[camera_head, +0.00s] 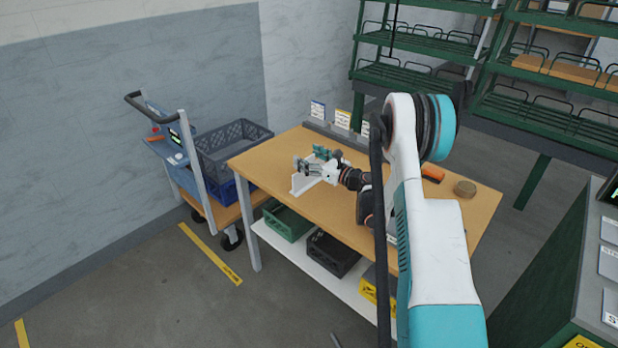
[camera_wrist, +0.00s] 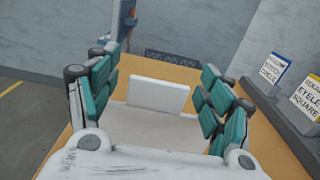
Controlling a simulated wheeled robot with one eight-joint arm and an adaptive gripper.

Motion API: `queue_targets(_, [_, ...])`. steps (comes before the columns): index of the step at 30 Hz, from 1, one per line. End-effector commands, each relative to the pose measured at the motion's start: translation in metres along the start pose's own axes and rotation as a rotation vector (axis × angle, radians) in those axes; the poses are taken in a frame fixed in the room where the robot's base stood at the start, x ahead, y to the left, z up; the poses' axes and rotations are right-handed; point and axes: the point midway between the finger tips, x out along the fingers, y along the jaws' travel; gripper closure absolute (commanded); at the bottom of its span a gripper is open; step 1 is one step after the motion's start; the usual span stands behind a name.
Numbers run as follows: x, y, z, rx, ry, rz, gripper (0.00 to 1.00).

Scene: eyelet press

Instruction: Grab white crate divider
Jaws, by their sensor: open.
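The white crate divider (camera_head: 303,180) stands on the wooden table's left part in the head view, with an upright white panel. In the wrist view, its upright white panel (camera_wrist: 158,95) shows between the fingers, with a paler flat area in front of it. My gripper (camera_head: 316,161) is over the divider in the head view. In the wrist view, my gripper (camera_wrist: 155,100) is open, its teal-padded fingers spread left and right of the panel with gaps on both sides. The palm hides the divider's near part.
The wooden table (camera_head: 262,160) has sign cards (camera_head: 342,118) along its back edge. An orange object (camera_head: 433,174) and a round brown item (camera_head: 465,188) lie to the right. A cart with a grey crate (camera_head: 232,146) stands left. Crates, one green (camera_head: 287,221), sit on the lower shelf.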

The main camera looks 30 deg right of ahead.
Motion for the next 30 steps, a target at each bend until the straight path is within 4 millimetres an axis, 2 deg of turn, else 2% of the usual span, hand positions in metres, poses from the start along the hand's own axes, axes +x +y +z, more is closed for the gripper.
queue_targets(1, [0.000,0.000,0.000,0.000,0.000,0.000,0.27])
queue_targets(2, [0.000,0.000,0.000,0.000,0.000,0.000,0.31])
queue_targets(6, [0.000,0.000,0.000,0.000,0.000,0.000,0.63])
queue_targets(9, [-0.001,0.000,0.000,0.000,0.000,0.000,0.83])
queue_targets(17, [-0.001,0.000,0.001,0.000,0.000,0.000,0.83])
queue_targets(22, [-0.001,0.000,0.007,0.000,0.000,0.000,0.83])
queue_targets(26, [-0.001,0.000,0.022,0.000,0.000,0.000,0.83])
queue_targets(30, [-0.001,0.000,0.049,0.000,0.000,0.000,0.83])
